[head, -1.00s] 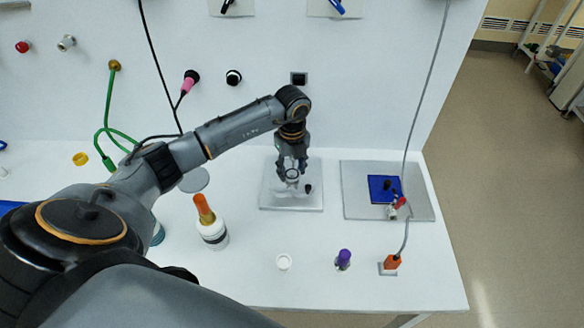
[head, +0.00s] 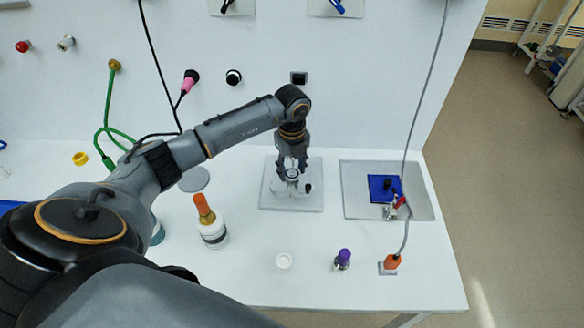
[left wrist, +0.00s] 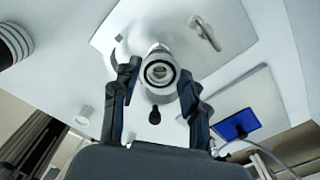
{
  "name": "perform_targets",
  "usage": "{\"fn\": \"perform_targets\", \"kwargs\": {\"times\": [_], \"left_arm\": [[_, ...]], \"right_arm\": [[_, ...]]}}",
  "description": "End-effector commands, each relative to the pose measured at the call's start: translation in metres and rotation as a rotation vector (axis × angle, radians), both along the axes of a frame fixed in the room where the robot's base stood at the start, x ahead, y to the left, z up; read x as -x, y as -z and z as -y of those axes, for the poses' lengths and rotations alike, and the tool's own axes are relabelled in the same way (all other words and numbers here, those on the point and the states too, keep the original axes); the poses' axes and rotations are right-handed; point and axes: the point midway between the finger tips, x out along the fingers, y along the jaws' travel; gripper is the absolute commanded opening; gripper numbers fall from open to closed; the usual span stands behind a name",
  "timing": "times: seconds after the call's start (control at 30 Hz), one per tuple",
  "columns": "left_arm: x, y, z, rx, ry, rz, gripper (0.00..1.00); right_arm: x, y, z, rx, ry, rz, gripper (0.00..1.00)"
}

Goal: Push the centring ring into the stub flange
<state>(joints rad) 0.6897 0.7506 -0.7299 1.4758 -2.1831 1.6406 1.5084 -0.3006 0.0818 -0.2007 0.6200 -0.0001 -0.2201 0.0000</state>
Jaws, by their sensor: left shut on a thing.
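My left gripper (head: 291,174) points down over a light grey plate on the white table. In the left wrist view its two fingers (left wrist: 159,78) stand on either side of a round, dark-rimmed ring, which I take to be the centring ring (left wrist: 158,65). The gripper is shut on it. The ring sits in line with the silvery mouth of the stub flange (left wrist: 159,91), at or very near it. I cannot tell how deep it sits. My right gripper is not in view.
A black knob (head: 308,188) stands close beside the gripper on the grey plate (head: 313,203). To the right, another plate (head: 421,206) carries a blue pad (head: 379,184). An orange-topped bottle (head: 214,234), a white ring (head: 284,262) and a purple-capped vial (head: 343,259) stand nearer.

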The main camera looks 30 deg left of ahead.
Motion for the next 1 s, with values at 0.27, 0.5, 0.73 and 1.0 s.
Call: {"fn": "perform_targets", "kwargs": {"times": [0.27, 0.5, 0.73, 1.0], "left_arm": [[0.0, 0.0, 0.0, 0.0, 0.0, 0.0, 0.22], [0.0, 0.005, 0.0, 0.0, 0.0, 0.0, 0.22], [0.0, 0.011, 0.0, 0.0, 0.0, 0.0, 0.22], [0.0, 0.018, 0.0, 0.0, 0.0, -0.001, 0.22]], "right_arm": [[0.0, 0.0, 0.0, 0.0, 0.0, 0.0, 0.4], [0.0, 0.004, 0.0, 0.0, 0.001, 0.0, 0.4], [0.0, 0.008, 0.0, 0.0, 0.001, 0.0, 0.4], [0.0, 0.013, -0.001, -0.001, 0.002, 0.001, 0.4]]}}
